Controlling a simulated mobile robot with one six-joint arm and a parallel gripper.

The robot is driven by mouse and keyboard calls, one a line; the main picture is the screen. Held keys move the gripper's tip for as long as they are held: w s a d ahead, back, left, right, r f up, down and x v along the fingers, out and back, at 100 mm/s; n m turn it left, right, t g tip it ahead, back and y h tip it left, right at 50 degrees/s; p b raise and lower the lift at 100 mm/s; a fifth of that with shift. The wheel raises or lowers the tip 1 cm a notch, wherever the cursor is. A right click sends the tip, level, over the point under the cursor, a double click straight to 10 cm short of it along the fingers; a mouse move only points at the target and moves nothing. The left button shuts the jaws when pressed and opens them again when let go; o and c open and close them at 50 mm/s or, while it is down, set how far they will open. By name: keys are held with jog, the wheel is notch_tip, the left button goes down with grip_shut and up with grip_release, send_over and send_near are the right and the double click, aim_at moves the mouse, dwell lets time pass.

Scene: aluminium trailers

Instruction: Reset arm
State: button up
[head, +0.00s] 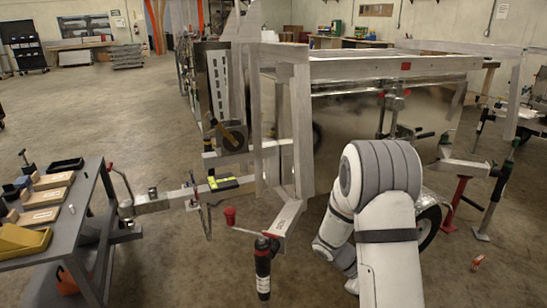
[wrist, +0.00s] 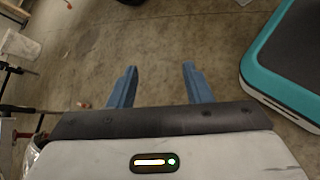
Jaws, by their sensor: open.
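My arm shows as white links with a grey ribbed joint in the lower right of the head view. The gripper itself is hidden or out of frame there. In the wrist view my gripper (wrist: 158,68) has two blue fingers set well apart, with nothing between them. Bare concrete floor (wrist: 160,30) lies beyond the fingertips.
An aluminium trailer frame (head: 390,68) stands close beside and behind my arm. Its drawbar (head: 165,200) reaches left toward a grey table (head: 85,220) with trays and blocks. A teal-edged box-like body (wrist: 285,60) is at right in the wrist view. Open floor (head: 80,110) lies at left.

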jog(key=s+a+r+m+t+y+p, duration=0.2)
jog(key=s+a+r+y+p, duration=0.1)
jog(key=r, duration=0.8)
jog(key=s+a+r+m+t+y+p, duration=0.2)
jog(key=s+a+r+p, duration=0.4)
jog(key=r, duration=0.5)
jog(key=s+a+r+m+t+y+p, duration=0.2)
jog(key=s+a+r+t+y+p, duration=0.2)
jog(key=r, duration=0.7)
jog(key=shift+s+a+m+y+p, duration=0.2)
jog(key=shift+a+m+y+p, duration=0.1)
jog(key=shift+a+y+p, duration=0.4)
jog(key=shift+a, duration=0.1)
jog(key=shift+c, duration=0.9)
